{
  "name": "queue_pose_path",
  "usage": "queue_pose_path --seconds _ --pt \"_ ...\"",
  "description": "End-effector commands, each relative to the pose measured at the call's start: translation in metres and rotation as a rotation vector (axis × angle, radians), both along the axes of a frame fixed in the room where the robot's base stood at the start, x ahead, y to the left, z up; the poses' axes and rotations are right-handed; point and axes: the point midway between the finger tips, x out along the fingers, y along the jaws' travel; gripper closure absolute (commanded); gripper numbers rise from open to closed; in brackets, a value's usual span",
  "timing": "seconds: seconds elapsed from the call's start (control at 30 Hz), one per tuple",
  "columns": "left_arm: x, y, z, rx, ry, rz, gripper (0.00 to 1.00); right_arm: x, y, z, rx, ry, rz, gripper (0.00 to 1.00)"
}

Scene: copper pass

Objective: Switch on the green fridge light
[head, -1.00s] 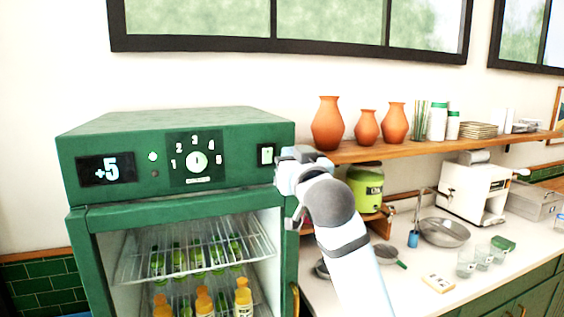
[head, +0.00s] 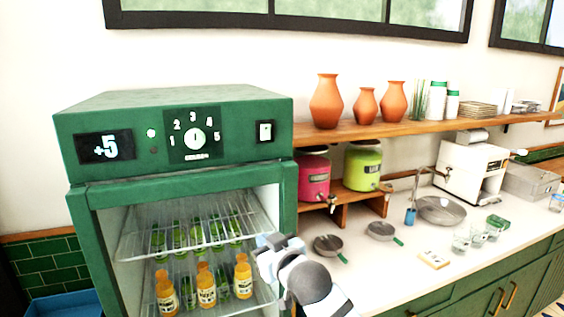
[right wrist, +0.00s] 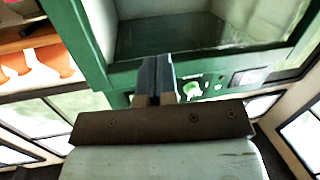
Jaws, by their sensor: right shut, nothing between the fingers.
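The green fridge (head: 180,104) stands at the left in the head view. Its top panel has a rocker switch (head: 265,131) with a pale face at the right end. The panel also carries a dial (head: 196,137), a small lit green lamp (head: 151,133) and a "+5" display (head: 104,147). My right gripper (head: 266,246) is shut and empty, in front of the fridge's right side, well below the switch and apart from it. The right wrist view shows its closed fingers (right wrist: 155,80) and the dial (right wrist: 192,91), upside down. My left gripper is not in view.
Orange bottles (head: 206,288) stand inside the fridge under a wire rack (head: 198,235). A wooden shelf (head: 400,129) with vases extends to the right. Below it, pink (head: 312,174) and green (head: 362,166) dispensers stand near pans on the white counter (head: 385,270).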

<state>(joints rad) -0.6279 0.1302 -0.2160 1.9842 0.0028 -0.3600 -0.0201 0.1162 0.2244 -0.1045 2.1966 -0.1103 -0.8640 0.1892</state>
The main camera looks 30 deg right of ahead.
Motion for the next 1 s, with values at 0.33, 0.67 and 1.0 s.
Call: queue_pose_path --seconds 0.33,0.67,1.0 --pt "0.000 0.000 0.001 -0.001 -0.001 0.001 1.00 -0.145 0.068 -0.275 0.030 0.344 0.188 1.00" --pt "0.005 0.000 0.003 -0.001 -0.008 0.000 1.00 -0.257 0.097 -0.362 0.077 0.473 0.246 1.00" --pt "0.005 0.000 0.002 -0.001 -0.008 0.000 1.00 -0.261 0.098 -0.364 0.078 0.477 0.247 1.00"
